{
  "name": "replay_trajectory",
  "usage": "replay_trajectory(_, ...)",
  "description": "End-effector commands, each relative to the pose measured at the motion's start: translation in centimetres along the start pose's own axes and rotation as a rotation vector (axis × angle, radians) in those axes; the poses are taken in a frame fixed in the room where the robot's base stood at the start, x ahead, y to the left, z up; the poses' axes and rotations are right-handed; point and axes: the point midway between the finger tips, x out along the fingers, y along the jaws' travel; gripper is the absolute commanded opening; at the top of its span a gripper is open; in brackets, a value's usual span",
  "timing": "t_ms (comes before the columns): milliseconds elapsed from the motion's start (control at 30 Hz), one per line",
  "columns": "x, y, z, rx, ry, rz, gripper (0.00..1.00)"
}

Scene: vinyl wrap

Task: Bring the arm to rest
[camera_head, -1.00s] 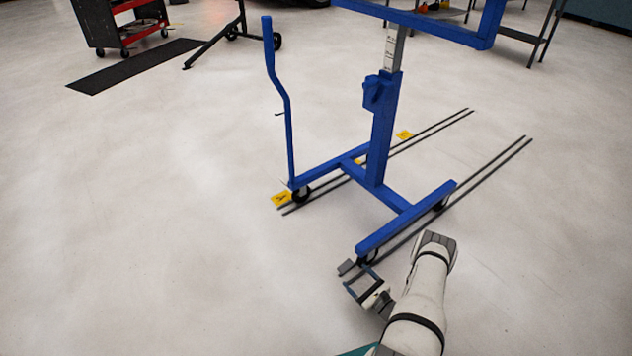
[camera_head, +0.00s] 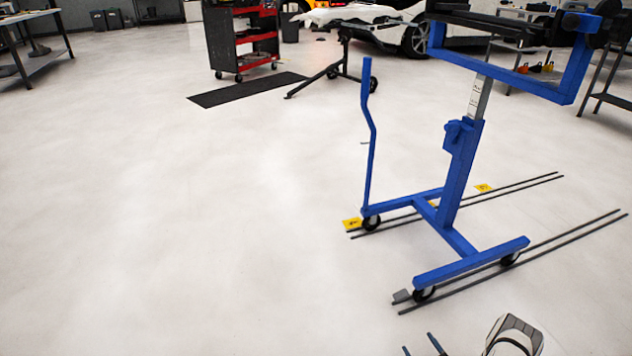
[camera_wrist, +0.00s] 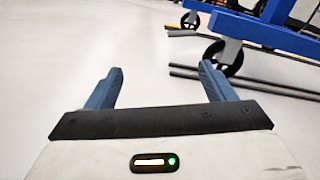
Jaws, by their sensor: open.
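My gripper (camera_wrist: 160,82) is open and empty in the wrist view, its two blue fingers spread apart over bare pale floor. In the head view its fingertips (camera_head: 421,346) show at the bottom edge, with part of my arm to their right and the rest cut off by the frame. The gripper is in front of the blue wheeled stand (camera_head: 464,170), apart from it. In the wrist view a caster and blue base beam of the stand (camera_wrist: 268,32) show beyond the right finger.
Dark rails (camera_head: 530,257) lie on the floor beside the stand's wheels, with yellow markers (camera_head: 352,224) near them. A red and black tool cart (camera_head: 243,40), a black mat (camera_head: 246,89) and a white car (camera_head: 365,22) are at the back. The floor at left is clear.

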Motion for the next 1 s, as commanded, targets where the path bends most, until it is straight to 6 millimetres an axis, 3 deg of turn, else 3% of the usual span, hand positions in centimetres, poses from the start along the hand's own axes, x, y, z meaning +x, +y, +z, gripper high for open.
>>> replay_trajectory(67, 0.2, -0.1, 0.4, -0.003, -0.003, 0.005, 0.76)
replay_trajectory(267, 2.0, -1.4, 4.6, -0.027, -0.027, 0.092, 0.76)
replay_trajectory(567, 5.2, -2.9, 12.7, -0.079, -0.069, 0.266, 0.76)
replay_trajectory(667, 6.5, -3.4, 16.8, -0.108, -0.085, 0.350, 0.76)
replay_trajectory(767, 7.9, -3.8, 22.4, -0.153, -0.104, 0.461, 0.76)
replay_trajectory(1000, 9.9, -3.3, 37.8, -0.307, -0.136, 0.781, 0.76)
